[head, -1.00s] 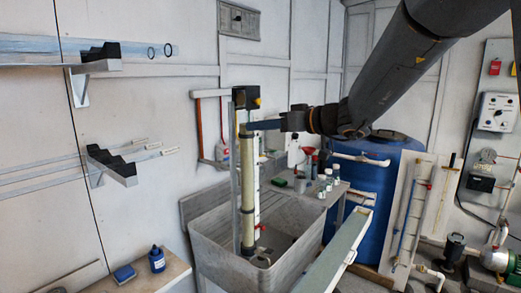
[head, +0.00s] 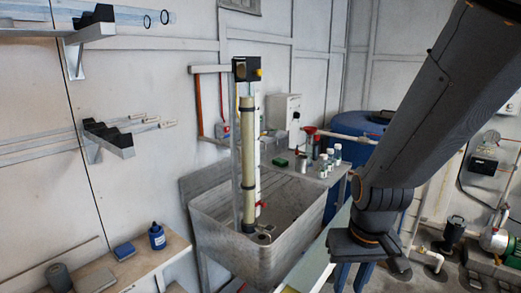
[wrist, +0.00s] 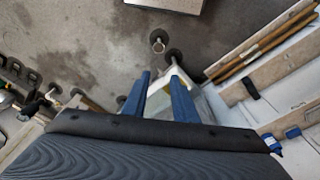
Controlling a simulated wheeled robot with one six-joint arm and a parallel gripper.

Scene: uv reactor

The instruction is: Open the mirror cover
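A long, narrow panel with a pale green top (head: 310,266) and a light frame slants up from the bottom edge of the head view. It may be the mirror cover, but I cannot tell for sure. My gripper (head: 352,276) points down beside its right side, and my arm hides part of it. In the wrist view, my gripper's two blue fingers (wrist: 159,92) stand apart with nothing clearly held between them. A pale strip (wrist: 208,104) lies just right of the right finger, and a small light tip shows near the fingertips. Contact cannot be told.
A grey sink (head: 228,235) with an upright tube (head: 248,150) stands left of the panel. A blue barrel (head: 372,123) is behind my arm. A pump (head: 496,240) stands at right. Bare floor (wrist: 90,50) lies beyond the fingers.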

